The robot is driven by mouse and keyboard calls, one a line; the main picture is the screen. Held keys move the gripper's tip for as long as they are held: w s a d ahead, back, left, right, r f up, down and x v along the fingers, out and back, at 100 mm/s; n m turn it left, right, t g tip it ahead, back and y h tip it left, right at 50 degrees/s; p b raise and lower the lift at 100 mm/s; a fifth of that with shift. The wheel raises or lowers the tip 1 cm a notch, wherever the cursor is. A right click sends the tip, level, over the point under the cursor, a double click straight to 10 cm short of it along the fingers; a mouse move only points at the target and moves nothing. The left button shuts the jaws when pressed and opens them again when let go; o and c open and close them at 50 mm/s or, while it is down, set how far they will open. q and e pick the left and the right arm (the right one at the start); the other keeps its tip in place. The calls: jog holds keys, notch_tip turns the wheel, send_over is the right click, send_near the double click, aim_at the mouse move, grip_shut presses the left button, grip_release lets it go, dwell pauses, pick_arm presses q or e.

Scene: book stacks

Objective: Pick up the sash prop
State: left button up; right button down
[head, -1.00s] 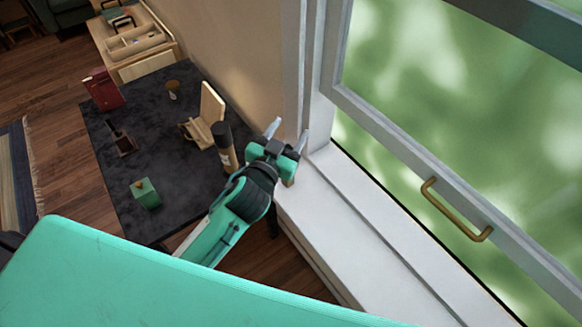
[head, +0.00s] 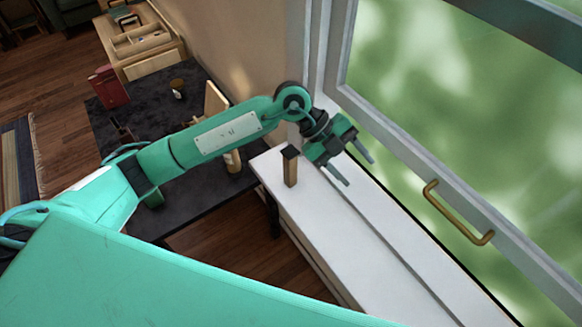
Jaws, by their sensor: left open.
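The sash prop (head: 290,170) looks like a short wooden post with a black top. It stands upright on the white window sill (head: 330,240), near the sill's far end. My left gripper (head: 358,171) is open and empty over the sill, to the right of the prop and apart from it. Its two fingers point down and to the right, away from the prop. My right gripper is not in view.
The raised window sash (head: 430,165) with a brass handle (head: 458,213) is close on the right. A dark table (head: 205,215) stands left of the sill, with a red book (head: 109,86) on it. The near sill is clear.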

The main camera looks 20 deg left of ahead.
pick_arm(q)
jog(key=w+a+f+n+t+y, duration=0.1)
jog(key=w+a+f+n+y, duration=0.1)
jog(key=w+a+y, duration=0.45)
jog(key=n+y, duration=0.2)
jog(key=y, duration=0.1)
send_over(290, 151)
jog(key=shift+r+t, duration=0.35)
jog(key=shift+t, duration=0.05)
notch_tip(290, 151, down, 8)
jog(key=p, duration=0.3)
jog(key=shift+r, duration=0.1)
jog(key=shift+f, duration=0.25)
notch_tip(290, 151, down, 4)
jog(key=p, duration=0.3)
jog(key=shift+f, duration=0.65)
jog(key=c, duration=1.1)
jog(key=shift+r, duration=0.1)
